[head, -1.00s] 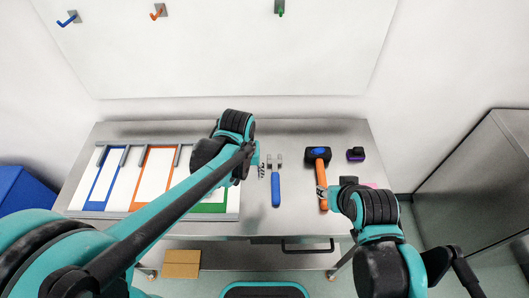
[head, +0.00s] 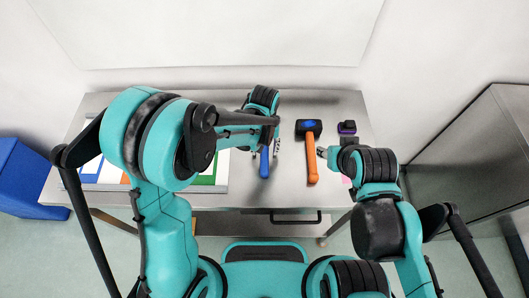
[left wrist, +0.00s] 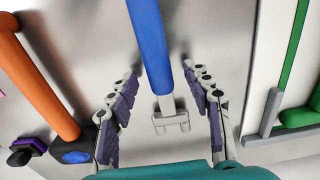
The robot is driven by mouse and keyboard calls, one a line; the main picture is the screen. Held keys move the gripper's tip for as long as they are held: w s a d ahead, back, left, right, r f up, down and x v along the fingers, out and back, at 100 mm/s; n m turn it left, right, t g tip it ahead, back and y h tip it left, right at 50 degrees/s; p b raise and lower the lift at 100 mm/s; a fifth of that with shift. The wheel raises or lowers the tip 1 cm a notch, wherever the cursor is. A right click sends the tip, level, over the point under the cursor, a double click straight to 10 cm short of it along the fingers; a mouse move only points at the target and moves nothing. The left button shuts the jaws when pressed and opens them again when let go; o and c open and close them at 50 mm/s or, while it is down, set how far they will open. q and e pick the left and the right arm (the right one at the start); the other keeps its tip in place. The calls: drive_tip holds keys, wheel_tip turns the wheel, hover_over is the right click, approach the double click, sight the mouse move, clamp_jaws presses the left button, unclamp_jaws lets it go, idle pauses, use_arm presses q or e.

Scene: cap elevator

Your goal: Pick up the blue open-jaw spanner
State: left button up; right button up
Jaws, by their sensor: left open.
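The blue-handled open-jaw spanner (head: 264,162) lies on the metal table; in the head view my left gripper (head: 268,147) and arm cover its head. In the left wrist view the spanner's blue handle (left wrist: 151,40) runs down from the top, and its grey forked jaw shows lower down. My left gripper (left wrist: 159,73) is open, with one finger on each side of the spanner and a gap on both sides. My right gripper (head: 323,153) is by the orange hammer handle, and its fingers are too small to read.
The hammer (head: 312,171), with black head and orange handle, lies right of the spanner. A small black and purple object (head: 347,127) sits beyond it. A board with coloured frames (head: 222,170) lies to the left, partly behind my left arm. A blue box (head: 30,180) stands beside the table.

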sight(265, 150)
use_arm(q)
clamp_jaws()
drive_tip(key=shift+r, duration=0.1)
wheel_tip(265, 150, up, 4)
drive_tip(key=shift+r+p, duration=0.2)
drive_tip(key=shift+p, duration=0.6)
drive_tip(key=s+a+r+p, duration=0.2)
drive_tip(key=s+r, duration=0.4)
drive_tip(key=s, duration=0.5)
drive_tip(key=shift+a+r, duration=0.25)
drive_tip(key=shift+a, duration=0.45)
drive_tip(key=shift+s, duration=0.1)
